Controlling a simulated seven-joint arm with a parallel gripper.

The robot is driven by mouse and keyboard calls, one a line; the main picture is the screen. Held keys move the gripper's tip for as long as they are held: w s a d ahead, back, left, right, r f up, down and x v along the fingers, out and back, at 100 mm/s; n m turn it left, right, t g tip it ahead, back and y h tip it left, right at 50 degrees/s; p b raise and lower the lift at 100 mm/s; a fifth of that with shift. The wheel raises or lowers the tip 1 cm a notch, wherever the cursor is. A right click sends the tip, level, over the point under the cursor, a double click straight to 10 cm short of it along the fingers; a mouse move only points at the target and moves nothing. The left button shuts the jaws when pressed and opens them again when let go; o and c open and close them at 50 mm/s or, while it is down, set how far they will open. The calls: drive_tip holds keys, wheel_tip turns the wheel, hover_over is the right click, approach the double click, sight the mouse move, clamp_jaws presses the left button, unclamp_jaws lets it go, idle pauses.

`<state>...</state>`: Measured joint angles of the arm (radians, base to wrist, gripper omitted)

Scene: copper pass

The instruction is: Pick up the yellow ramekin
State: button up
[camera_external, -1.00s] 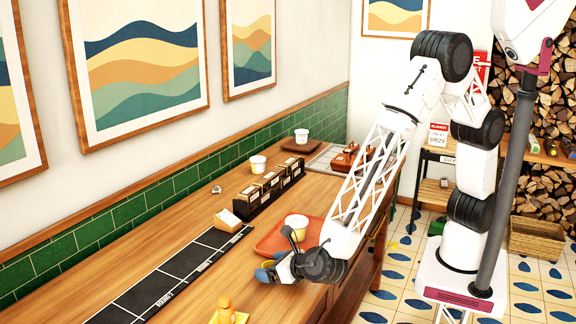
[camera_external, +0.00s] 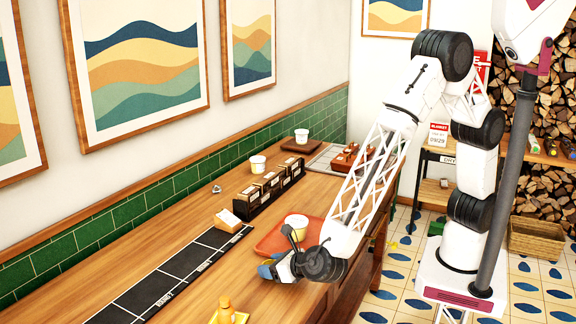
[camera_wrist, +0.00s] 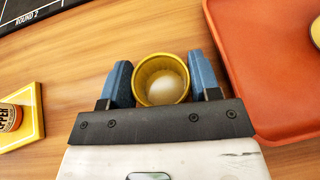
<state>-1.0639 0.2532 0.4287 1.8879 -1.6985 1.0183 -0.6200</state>
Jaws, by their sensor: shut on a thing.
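The yellow ramekin (camera_wrist: 162,80) sits between my gripper's two blue fingers in the wrist view, with its open top and pale inside facing the camera. My gripper (camera_wrist: 161,82) is shut on it, one finger at each side. In the external view my gripper (camera_external: 272,268) is low at the counter's front edge, beside the red tray. There the ramekin is mostly hidden by the gripper, and I cannot tell whether it touches the counter.
The red tray (camera_wrist: 265,105) lies just right of the gripper in the wrist view; a pale cup (camera_external: 297,226) stands on it. A yellow board (camera_wrist: 30,125) with a pepper bottle (camera_wrist: 9,117) is at left. A black marked mat (camera_external: 165,285) lies along the counter.

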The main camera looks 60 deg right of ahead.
wheel_tip(320, 180, up, 10)
idle(0.6)
